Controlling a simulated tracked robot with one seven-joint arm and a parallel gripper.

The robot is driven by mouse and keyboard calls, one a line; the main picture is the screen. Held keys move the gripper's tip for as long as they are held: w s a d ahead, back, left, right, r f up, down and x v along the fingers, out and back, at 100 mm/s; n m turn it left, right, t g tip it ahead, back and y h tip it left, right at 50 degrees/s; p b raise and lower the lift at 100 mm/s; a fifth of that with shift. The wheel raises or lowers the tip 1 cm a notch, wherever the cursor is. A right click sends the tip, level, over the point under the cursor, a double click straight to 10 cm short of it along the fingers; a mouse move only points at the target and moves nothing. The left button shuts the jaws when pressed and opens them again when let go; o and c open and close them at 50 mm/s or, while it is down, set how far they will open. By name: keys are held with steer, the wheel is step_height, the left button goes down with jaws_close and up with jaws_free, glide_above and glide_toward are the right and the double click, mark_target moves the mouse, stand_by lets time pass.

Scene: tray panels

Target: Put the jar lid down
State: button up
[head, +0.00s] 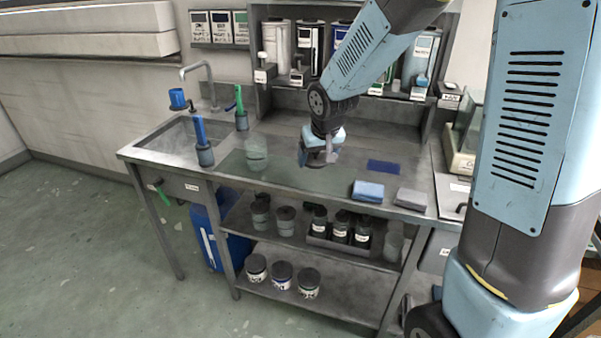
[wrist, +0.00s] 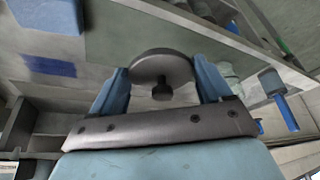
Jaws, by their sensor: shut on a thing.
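My gripper (wrist: 163,76) is shut on the jar lid (wrist: 160,64), a dark round disc with a small knob, held between the two blue fingers. In the head view my gripper (head: 319,158) is above the middle of the bench, and the lid is too small there to make out clearly.
Blue-handled (head: 201,140) and green-handled (head: 240,108) tools stand in holders by the sink (head: 172,142). Canisters line the back shelf. The bench below my gripper looks clear.

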glide_above(308, 180)
step_height(308, 180, down, 7)
steer(key=shift+f, duration=1.7)
steer(key=shift+s+f, duration=0.15)
steer(key=shift+f, duration=0.15)
steer(key=shift+s+f, duration=0.2)
steer(key=shift+f, duration=0.05)
steer(key=o, duration=0.9)
steer(key=shift+o, duration=0.3)
steer(key=shift+w+r, duration=0.1)
steer(key=shift+r, duration=0.6)
steer(key=v, duration=1.1)
steer(key=shift+r, duration=0.45)
